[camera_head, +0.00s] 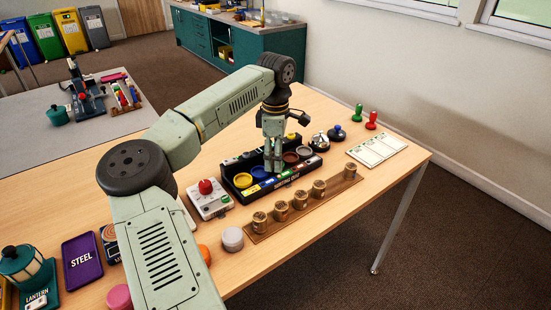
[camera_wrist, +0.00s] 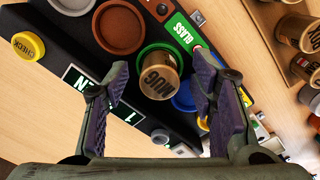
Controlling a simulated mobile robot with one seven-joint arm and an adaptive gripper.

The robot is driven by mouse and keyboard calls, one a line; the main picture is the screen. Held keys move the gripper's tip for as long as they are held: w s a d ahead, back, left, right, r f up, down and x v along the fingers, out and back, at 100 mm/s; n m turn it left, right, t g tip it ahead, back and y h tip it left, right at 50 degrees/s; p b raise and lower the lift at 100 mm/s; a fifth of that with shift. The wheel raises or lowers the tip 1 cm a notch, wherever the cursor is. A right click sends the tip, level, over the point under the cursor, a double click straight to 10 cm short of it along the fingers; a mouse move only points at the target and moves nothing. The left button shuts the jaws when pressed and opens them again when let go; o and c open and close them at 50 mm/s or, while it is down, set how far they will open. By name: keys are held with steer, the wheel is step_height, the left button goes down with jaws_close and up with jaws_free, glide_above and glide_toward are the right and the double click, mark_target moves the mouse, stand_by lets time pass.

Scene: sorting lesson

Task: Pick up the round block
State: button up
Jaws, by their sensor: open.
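My gripper (camera_head: 273,168) points down over the black sorting tray (camera_head: 231,183), its jaws apart and empty. In the wrist view, one round wooden block (camera_wrist: 159,80) with a dark label stands in the green dish (camera_wrist: 148,52) beside the GLASS sign. It lies between and beyond the open fingertips (camera_wrist: 162,82), with no visible contact. In the head view my gripper hides this block. Several similar round blocks (camera_head: 281,211) stand on a brown strip (camera_head: 334,189) in front of the tray. Some also show at the wrist view's right edge (camera_wrist: 300,32).
Yellow (camera_head: 243,181) and brown (camera_head: 291,157) dishes flank my gripper. A box with a red button (camera_head: 206,187) stands left of the tray. A bell (camera_head: 319,142) and stamps (camera_head: 371,121) stand right. The table's front right is clear.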

steer(key=shift+c, duration=0.3)
steer(key=c, duration=0.9)
steer(key=shift+r, duration=0.1)
